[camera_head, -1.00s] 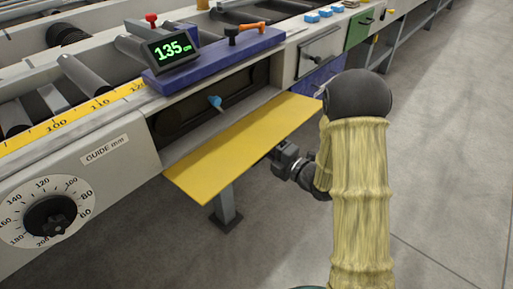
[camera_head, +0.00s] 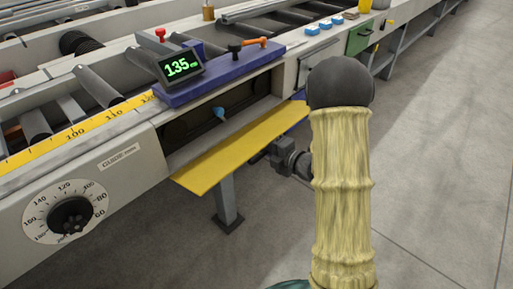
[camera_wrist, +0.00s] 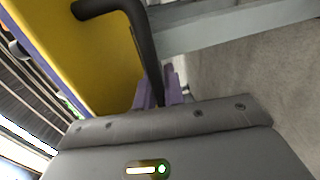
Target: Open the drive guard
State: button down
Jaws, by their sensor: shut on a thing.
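The drive guard is a long yellow panel (camera_head: 235,150) on the front of the table, swung down and outward below a dark opening (camera_head: 200,123). A blue knob (camera_head: 219,113) shows inside that opening. In the wrist view the yellow panel (camera_wrist: 90,50) fills the upper left, with a black bar handle (camera_wrist: 146,45) standing off it. My gripper (camera_head: 259,157) is at the guard's outer side, under its right half. Its purple fingertips (camera_wrist: 160,92) are shut on the handle. The gripped part of the handle is mostly hidden.
A display (camera_head: 180,66) reading 135 stands on a blue block (camera_head: 215,82) above the opening. A guide dial (camera_head: 70,215) is on the left front panel. A table leg (camera_head: 226,200) stands below the guard. Grey floor (camera_head: 440,150) is clear to the right.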

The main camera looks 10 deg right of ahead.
jog(key=c, duration=1.5)
grip_release()
jog(key=p+v, duration=0.3)
jog(key=v, duration=1.4)
jog(key=shift+s+d, duration=0.15)
jog(key=shift+s, duration=0.05)
